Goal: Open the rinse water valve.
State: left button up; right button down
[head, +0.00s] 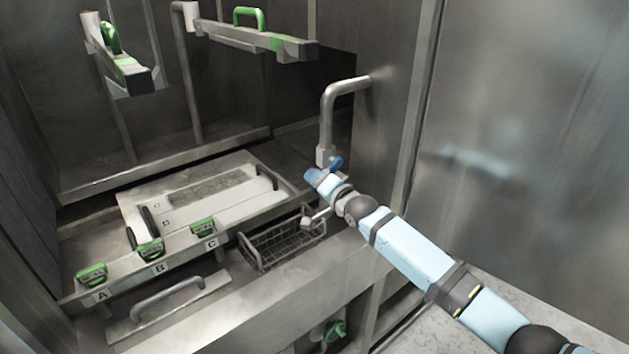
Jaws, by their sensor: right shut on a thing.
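A grey bent pipe (328,115) comes out of the wall panel right of centre and drops to a small valve body. A blue valve handle (336,163) sits at its lower end. My right arm reaches in from the lower right, and my right gripper (319,177) is at the blue handle, shut on it. The fingers are small and partly hidden, so the exact grip and the handle's angle are hard to make out. My left gripper is not in view.
A wire basket (285,245) hangs just below the right gripper. Green clips (150,248) marked A, B and C line the front ledge, with a bar handle (168,298) below. Green-handled beams (255,38) are at upper left. Another green handle (335,331) is low.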

jog(key=shift+f+n, duration=0.1)
jog(key=shift+n, duration=0.2)
jog(key=c, duration=1)
grip_release()
jog(key=shift+d, duration=0.1)
jog(key=shift+o, duration=0.2)
jog(key=b+v, duration=0.1)
jog(key=v, duration=1.2)
jog(key=shift+s+d, duration=0.25)
jog(key=shift+s, duration=0.05)
